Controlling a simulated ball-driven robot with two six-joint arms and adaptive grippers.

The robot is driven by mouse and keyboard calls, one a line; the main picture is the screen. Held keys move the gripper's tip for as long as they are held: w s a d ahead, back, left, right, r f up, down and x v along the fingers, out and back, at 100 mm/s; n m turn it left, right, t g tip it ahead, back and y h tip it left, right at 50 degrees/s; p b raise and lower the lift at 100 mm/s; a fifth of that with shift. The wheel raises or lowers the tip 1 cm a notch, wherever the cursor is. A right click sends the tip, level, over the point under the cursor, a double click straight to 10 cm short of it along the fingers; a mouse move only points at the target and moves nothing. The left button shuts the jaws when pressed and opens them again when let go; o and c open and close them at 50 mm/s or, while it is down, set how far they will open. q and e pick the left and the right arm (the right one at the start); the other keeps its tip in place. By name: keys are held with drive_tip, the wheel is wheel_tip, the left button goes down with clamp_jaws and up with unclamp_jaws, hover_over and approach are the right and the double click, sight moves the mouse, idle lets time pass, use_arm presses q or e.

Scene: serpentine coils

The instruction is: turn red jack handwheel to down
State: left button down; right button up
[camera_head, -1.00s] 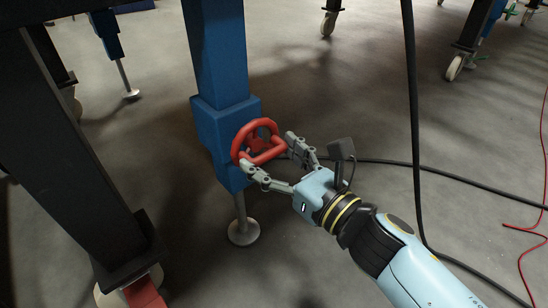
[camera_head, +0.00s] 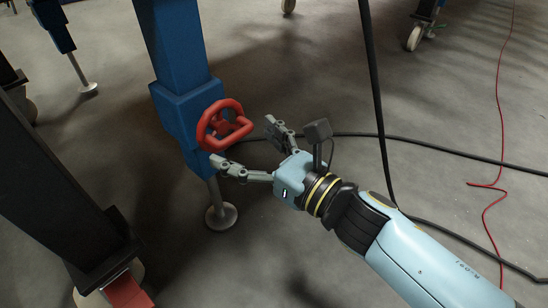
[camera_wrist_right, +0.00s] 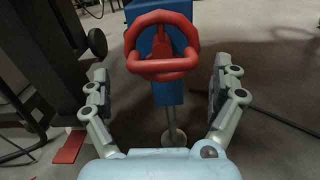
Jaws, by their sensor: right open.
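The red handwheel (camera_head: 212,126) is mounted on the side of a blue jack leg (camera_head: 178,92), whose thin rod ends in a round foot pad (camera_head: 221,217) on the floor. My right gripper (camera_head: 245,145) is open, with its fingers spread and pointing at the wheel, a short way back from it. In the right wrist view the handwheel (camera_wrist_right: 162,47) stands ahead, between and beyond the two fingers (camera_wrist_right: 162,88), which appear clear of its rim. My left gripper is not in view.
A dark post (camera_head: 55,185) with a red pedal-like part (camera_head: 128,292) stands at the left. A black cable (camera_head: 372,80) hangs behind my right arm and runs on the floor. A thin red cable (camera_head: 490,186) lies at the right. Casters (camera_head: 415,38) stand farther back.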

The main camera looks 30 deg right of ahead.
drive_tip(key=v, duration=1)
